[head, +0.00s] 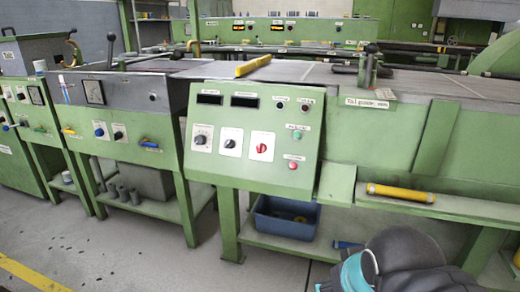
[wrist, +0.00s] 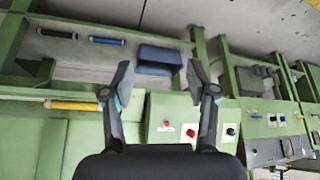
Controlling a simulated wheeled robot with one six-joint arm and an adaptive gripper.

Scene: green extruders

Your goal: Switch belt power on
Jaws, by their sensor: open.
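The green sloped control panel (head: 225,170) stands at the centre of the head view. It carries two dark displays, two black knobs on white plates, a red rotary switch (head: 262,147), a green button (head: 297,134) and a red button (head: 292,165). Its small labels are unreadable, so I cannot tell which control is belt power. The wrist view is upside down and shows the panel (wrist: 155,108) behind my open, empty gripper (wrist: 160,78). The red switch (wrist: 191,133) shows between the finger bases. My gripper touches nothing visible; its fingers are out of the head view.
A blue bin (head: 285,218) stands on the shelf below the panel. A yellow roller (head: 400,193) lies on a ledge to the right. A neighbouring green machine (head: 125,140) has knobs and a dial. Grey floor lies in front. My arm shows at lower right.

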